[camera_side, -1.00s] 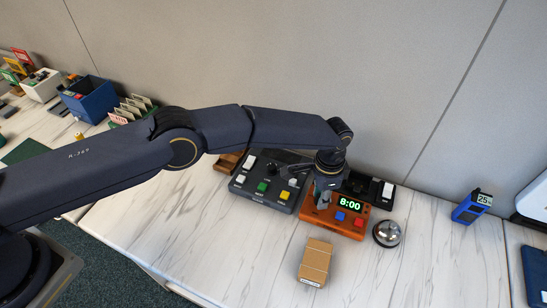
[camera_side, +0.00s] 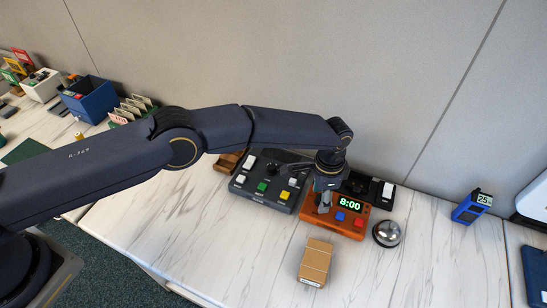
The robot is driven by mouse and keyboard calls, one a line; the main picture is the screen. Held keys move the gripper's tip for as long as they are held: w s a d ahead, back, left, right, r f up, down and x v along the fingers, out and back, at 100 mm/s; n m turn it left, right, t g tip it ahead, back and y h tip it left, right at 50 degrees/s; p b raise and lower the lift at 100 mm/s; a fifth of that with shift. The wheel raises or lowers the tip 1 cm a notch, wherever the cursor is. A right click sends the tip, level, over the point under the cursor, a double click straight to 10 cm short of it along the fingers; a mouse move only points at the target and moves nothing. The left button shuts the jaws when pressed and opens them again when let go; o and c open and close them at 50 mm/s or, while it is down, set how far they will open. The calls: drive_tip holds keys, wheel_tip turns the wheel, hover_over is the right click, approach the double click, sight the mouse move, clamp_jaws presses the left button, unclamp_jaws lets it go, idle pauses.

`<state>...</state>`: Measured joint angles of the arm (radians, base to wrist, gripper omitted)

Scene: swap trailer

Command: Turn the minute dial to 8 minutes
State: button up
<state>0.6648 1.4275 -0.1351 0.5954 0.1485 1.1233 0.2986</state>
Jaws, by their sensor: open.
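The orange timer box (camera_side: 346,230) sits on the white marbled table. Its green display (camera_side: 351,205) reads 8:00. A blue button and a red button show on its front half. My gripper (camera_side: 322,208) is over the left part of the timer, pointing down. It is open. The minute dial is hidden behind my gripper, so I cannot tell whether the fingers touch it.
A dark panel with colored buttons (camera_side: 265,187) stands just left of the timer. A silver bell (camera_side: 387,233) is close on its right. A cardboard box (camera_side: 314,263) lies in front. A blue handheld device (camera_side: 471,207) stands farther right. The table's front right is clear.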

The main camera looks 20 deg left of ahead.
drive_tip(key=shift+r, duration=0.1)
wheel_tip(320, 180, up, 12)
idle(0.5)
